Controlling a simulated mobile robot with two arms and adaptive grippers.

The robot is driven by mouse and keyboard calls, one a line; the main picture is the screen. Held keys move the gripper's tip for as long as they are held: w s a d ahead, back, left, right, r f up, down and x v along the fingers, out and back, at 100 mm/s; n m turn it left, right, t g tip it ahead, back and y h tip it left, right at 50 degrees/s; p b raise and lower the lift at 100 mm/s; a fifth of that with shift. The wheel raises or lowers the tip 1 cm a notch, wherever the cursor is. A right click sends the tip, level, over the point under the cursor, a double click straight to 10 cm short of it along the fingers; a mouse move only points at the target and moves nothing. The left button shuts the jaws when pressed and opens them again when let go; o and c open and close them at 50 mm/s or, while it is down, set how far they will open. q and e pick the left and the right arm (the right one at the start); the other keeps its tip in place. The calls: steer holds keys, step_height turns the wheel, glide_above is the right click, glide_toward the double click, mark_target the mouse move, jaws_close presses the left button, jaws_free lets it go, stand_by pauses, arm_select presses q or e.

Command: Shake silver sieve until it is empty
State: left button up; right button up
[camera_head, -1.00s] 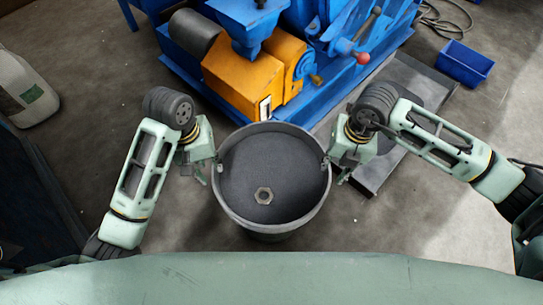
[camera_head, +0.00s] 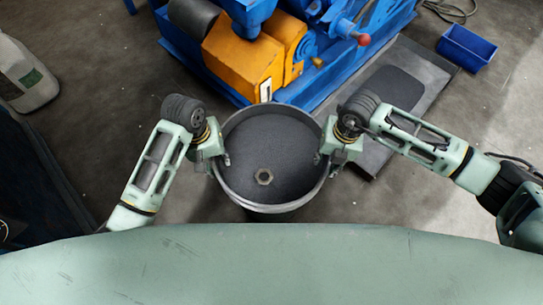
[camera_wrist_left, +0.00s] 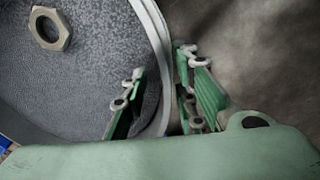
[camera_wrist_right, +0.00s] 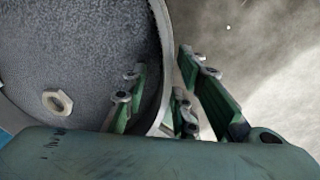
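The silver sieve (camera_head: 223,182) is a round grey bucket-like vessel standing upright in the middle of the head view. Dark grey grainy material (camera_head: 270,145) fills its inside, and a metal hex nut (camera_head: 264,176) lies on it towards the near side. My left gripper (camera_head: 220,163) is at the left rim, one finger inside and one outside; in the left wrist view its fingers (camera_wrist_left: 160,68) straddle the rim with gaps visible. My right gripper (camera_head: 326,165) straddles the right rim likewise, its fingers (camera_wrist_right: 163,63) apart in the right wrist view. The sieve's underside is hidden.
A blue and orange machine (camera_head: 240,55) stands just behind the sieve. A flat grey plate (camera_head: 405,75) lies to its right on the floor, with a blue bin (camera_head: 466,47) beyond. A pale canister (camera_head: 25,75) is at the far left.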

arm_select(q)
steer(key=shift+f, duration=0.1)
arm_select(e)
steer(key=shift+f, duration=0.15)
arm_select(q)
steer(key=shift+c, duration=0.2)
arm_select(e)
steer(key=shift+c, duration=0.2)
arm_select(q)
jaws_close()
arm_select(e)
jaws_close()
arm_select(q)
steer(key=shift+w+d, duration=0.1)
steer(key=shift+d, duration=0.05)
arm_select(e)
steer(key=shift+w+a, duration=0.1)
steer(key=shift+a, duration=0.05)
